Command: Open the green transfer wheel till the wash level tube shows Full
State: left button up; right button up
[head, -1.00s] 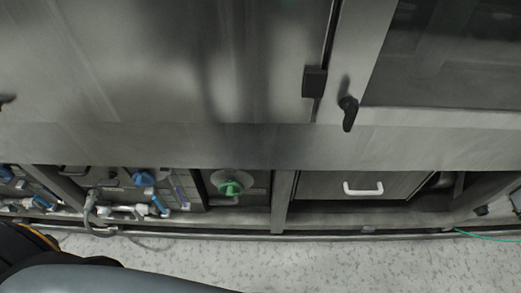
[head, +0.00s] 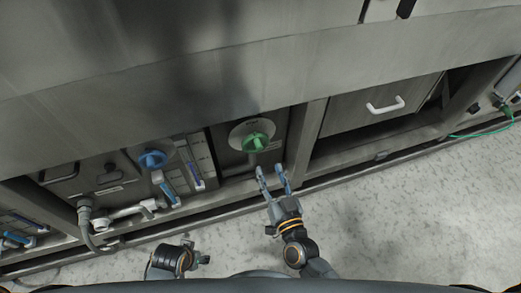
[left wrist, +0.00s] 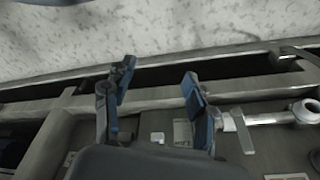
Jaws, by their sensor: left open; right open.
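The green transfer wheel (head: 256,140) sits on a round pale plate in a recessed bay low on the washer. My right gripper (head: 272,172) is open and empty, its fingertips just below and slightly right of the wheel, apart from it in the picture. My left gripper (head: 201,259) is low in the head view, left of the right one, and its fingers are hard to make out there. In the left wrist view the left gripper (left wrist: 158,82) is open with nothing between its fingers.
A blue wheel (head: 152,159) and blue-handled valves (head: 168,193) with pipes are left of the green wheel. A drawer front with a white handle (head: 385,105) is to the right. A steel panel overhangs the bays. The speckled floor (head: 400,215) is clear.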

aim_at(260, 149)
pick_arm(q)
jog(key=shift+w+r+b, duration=0.25)
jog(key=shift+r+b, duration=0.05)
jog(key=shift+r, duration=0.85)
jog(key=shift+w+r+b, duration=0.25)
jog(key=shift+r+b, duration=0.05)
jog(key=shift+r, duration=0.8)
pick_arm(e)
jog(key=shift+x, duration=4.55)
jog(key=shift+f, duration=0.1)
jog(key=shift+s, duration=0.1)
grip_shut()
